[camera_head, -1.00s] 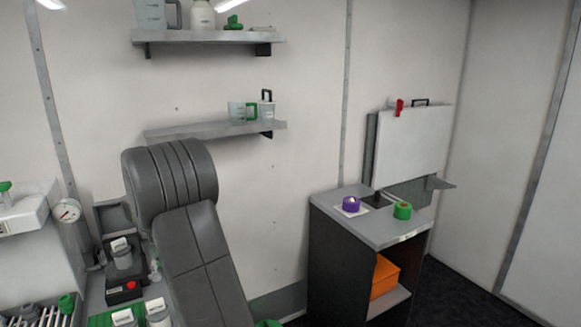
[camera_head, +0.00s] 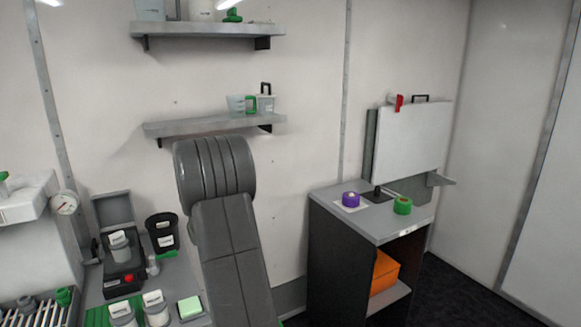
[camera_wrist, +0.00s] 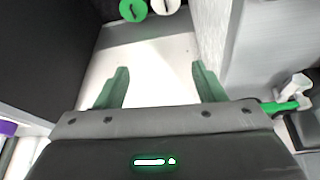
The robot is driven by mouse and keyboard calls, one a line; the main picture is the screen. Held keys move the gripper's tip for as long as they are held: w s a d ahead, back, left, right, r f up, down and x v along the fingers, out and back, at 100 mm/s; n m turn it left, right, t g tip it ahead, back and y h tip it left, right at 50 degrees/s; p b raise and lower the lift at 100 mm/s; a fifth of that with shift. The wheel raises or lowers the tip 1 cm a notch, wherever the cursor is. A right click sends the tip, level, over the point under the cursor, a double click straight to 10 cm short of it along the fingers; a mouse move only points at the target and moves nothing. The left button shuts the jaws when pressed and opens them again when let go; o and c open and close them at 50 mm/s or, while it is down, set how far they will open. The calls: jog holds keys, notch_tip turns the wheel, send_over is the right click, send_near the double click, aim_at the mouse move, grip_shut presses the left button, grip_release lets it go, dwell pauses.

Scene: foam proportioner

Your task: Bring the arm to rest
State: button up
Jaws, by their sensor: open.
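My gripper (camera_wrist: 160,88) shows in the wrist view with its two green fingers spread apart. Nothing is between the fingers, and a pale surface lies beyond them. In the head view my dark grey arm stands in front of the wall, left of the middle. The gripper itself does not show in the head view.
A grey cabinet (camera_head: 330,206) on the right bears a purple roll (camera_head: 351,199) and a green roll (camera_head: 402,205); an orange box (camera_head: 384,272) is inside. Two wall shelves (camera_head: 208,29) (camera_head: 200,127) hold jugs. A black bin (camera_head: 162,234) and several jars crowd the left bench.

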jog(key=s+d+f+m+b, duration=0.1)
jog(key=s+d+f+m, duration=0.1)
jog(key=d+f, duration=0.4)
jog(key=d, duration=0.5)
jog(key=shift+d+f+h+b, duration=0.2)
jog(key=shift+h+b, duration=0.1)
jog(key=shift+h, duration=0.1)
